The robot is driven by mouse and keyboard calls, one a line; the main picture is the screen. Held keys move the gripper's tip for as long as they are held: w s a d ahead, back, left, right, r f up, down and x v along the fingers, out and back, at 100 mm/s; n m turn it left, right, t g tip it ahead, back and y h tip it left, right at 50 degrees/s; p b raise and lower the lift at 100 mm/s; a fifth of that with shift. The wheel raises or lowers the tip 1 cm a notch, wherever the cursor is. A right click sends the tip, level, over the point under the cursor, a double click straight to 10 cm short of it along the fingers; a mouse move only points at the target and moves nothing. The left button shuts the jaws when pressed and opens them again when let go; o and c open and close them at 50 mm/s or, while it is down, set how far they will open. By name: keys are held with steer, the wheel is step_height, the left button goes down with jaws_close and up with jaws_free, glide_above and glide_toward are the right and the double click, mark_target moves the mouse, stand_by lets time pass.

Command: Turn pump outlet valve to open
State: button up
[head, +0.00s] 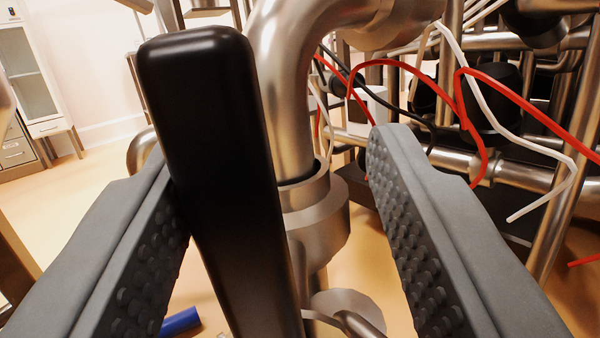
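A long black handle (205,150), which looks like the valve's lever, stands nearly upright and close to the camera, leaning slightly to the left at its top. My gripper (270,155) is open, with a grey studded finger on each side. The handle is between the fingers, much nearer the left one. It overlaps that finger's inner face in the picture; I cannot tell whether they touch. A wide gap separates it from the right finger. Behind the handle, a steel pipe bends down into a round steel fitting (318,220). The handle's lower end and pivot are out of view.
Steel pipes (455,165) with red cables (400,65) and white cables crowd the right side behind the right finger. A blue object (180,322) lies low at the left. A cabinet (30,70) stands far back left, with open floor (75,190) before it.

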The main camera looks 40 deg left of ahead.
step_height(320, 180, up, 10)
stand_by(0.6)
stand_by(0.4)
